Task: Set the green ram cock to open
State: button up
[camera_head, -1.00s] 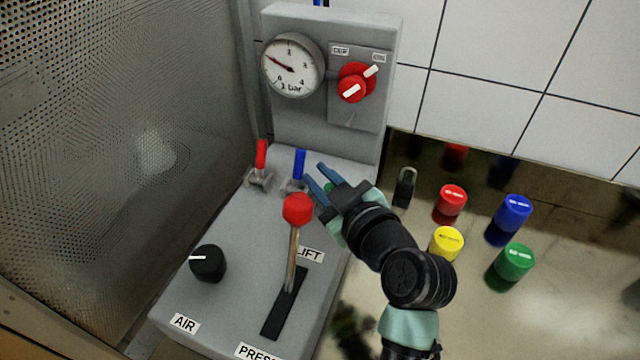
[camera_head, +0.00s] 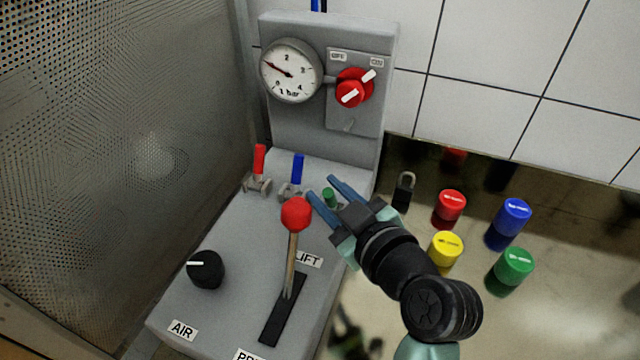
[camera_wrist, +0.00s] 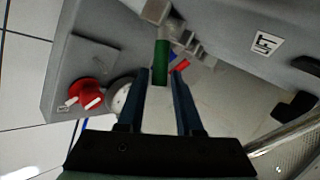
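The green ram cock (camera_head: 330,196) shows in the head view as a small green handle, its body mostly hidden behind my gripper and the red-knobbed lever. In the wrist view the green handle (camera_wrist: 161,62) lies just beyond and between my two fingertips, with its grey valve body behind it. My gripper (camera_head: 322,187) is open, its blue fingers apart on either side of the green handle in the picture. I cannot tell whether a finger touches it. In the wrist view my gripper (camera_wrist: 162,80) has nothing clamped between its fingers.
A red cock (camera_head: 259,160) and a blue cock (camera_head: 297,168) stand to the left. A red-knobbed lever (camera_head: 296,214) rises in front. A gauge (camera_head: 291,70) and red switch (camera_head: 353,88) are behind. A padlock (camera_head: 404,190) and several coloured caps stand right of the panel.

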jog(key=v, duration=0.9)
jog(key=shift+s+d+b, duration=0.15)
jog(key=shift+s+b, duration=0.15)
jog(key=shift+r, duration=0.1)
